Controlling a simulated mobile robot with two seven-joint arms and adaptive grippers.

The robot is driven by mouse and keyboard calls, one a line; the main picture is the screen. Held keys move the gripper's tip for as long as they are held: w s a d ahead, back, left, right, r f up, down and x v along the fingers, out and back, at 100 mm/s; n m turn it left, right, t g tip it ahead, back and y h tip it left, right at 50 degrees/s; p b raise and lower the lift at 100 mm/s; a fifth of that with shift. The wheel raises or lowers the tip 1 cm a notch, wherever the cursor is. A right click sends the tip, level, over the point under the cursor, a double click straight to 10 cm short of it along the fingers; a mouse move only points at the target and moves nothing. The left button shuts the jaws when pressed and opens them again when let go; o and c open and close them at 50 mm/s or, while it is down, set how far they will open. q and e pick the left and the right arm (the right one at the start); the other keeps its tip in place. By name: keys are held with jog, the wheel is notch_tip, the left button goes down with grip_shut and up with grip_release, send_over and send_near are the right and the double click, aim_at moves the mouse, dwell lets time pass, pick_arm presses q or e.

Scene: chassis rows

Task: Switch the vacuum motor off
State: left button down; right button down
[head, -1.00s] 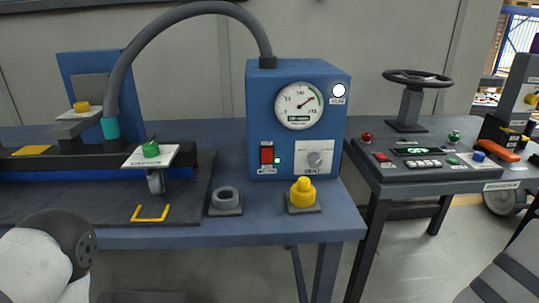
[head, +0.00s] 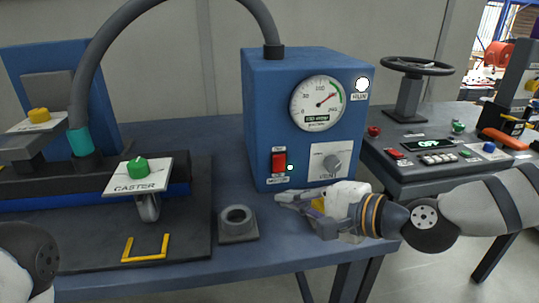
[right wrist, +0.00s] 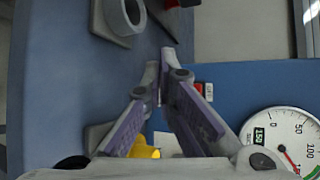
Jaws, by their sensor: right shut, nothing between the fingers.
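The blue vacuum unit (head: 258,100) stands on the bench. Its red motor switch (head: 278,162) is on the lower left of the front face, with a small lit green lamp (head: 290,167) beside it. The dial gauge (head: 317,103) has its needle up to the right. My right gripper (head: 280,197) is shut and empty, just below and in front of the switch, apart from it. In the right wrist view, its fingertips (right wrist: 160,72) meet left of the partly hidden switch (right wrist: 198,87). My left arm shows at the lower left; its gripper is out of view.
A grey ring holder (head: 237,222) sits left of my right gripper. A yellow knob (right wrist: 146,151) lies behind the gripper, mostly hidden. A grey hose (head: 120,25) arches to a caster fixture (head: 138,175) at left. A console with a handwheel (head: 417,66) stands at right.

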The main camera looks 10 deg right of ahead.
aim_at(282, 166)
pick_arm(q)
jog(key=shift+s+d, duration=0.1)
jog(key=shift+s, duration=0.05)
pick_arm(e)
jog(key=shift+s+d, duration=0.15)
